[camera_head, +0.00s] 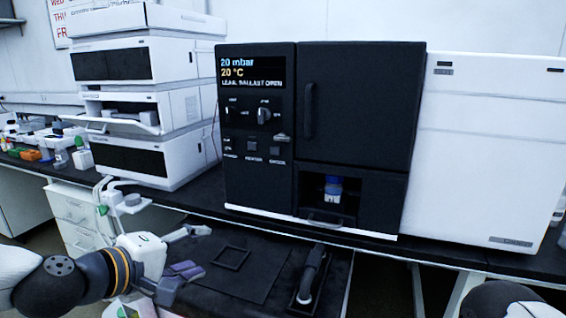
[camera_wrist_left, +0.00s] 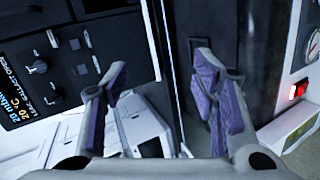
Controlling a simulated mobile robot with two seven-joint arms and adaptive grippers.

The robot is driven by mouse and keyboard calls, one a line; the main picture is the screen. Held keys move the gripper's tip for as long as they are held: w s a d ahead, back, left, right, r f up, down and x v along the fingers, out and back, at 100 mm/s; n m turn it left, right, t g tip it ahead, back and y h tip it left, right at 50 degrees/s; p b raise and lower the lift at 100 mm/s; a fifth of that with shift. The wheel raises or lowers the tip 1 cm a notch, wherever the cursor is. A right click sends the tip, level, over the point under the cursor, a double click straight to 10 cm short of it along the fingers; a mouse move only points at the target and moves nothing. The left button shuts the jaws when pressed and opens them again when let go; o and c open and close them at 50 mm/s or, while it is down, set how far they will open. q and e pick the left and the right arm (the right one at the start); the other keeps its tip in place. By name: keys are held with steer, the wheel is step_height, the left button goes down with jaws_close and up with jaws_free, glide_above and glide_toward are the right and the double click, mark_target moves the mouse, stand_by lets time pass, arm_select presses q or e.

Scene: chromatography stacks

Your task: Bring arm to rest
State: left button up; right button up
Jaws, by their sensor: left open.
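My left arm comes in from the lower left in the head view. Its left gripper (camera_head: 190,252) is open and empty, with purple pads on the fingers, in front of the bench and apart from the instruments. In the left wrist view the left gripper (camera_wrist_left: 160,100) shows its fingers spread with nothing between them. My right gripper is out of view; only a dark rounded part, probably of my right arm, shows at the lower right of the head view.
A black oven-like unit (camera_head: 360,105) with a shut door stands on the bench; a blue-capped bottle (camera_head: 333,187) sits in its lower recess. A white instrument stack (camera_head: 180,155) stands left and a white cabinet (camera_head: 490,150) right. A dark hose-like part (camera_head: 312,275) is low in front.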

arm_select(q)
steer(key=s+d+f+m+g+y+p, duration=0.2)
steer(key=s+f+m+g, duration=0.45)
steer(key=s+f, duration=1.7)
steer(key=s+a+f+m+g+y, duration=0.1)
steer(key=s+a+m+g+y, duration=0.1)
steer(key=s, duration=0.9)
steer(key=s+a+f+m+g+y, duration=0.2)
steer(key=s+a+g, duration=0.3)
steer(key=s, duration=0.7)
steer(key=shift+a+p, duration=0.35)
steer(key=shift+a, duration=0.4)
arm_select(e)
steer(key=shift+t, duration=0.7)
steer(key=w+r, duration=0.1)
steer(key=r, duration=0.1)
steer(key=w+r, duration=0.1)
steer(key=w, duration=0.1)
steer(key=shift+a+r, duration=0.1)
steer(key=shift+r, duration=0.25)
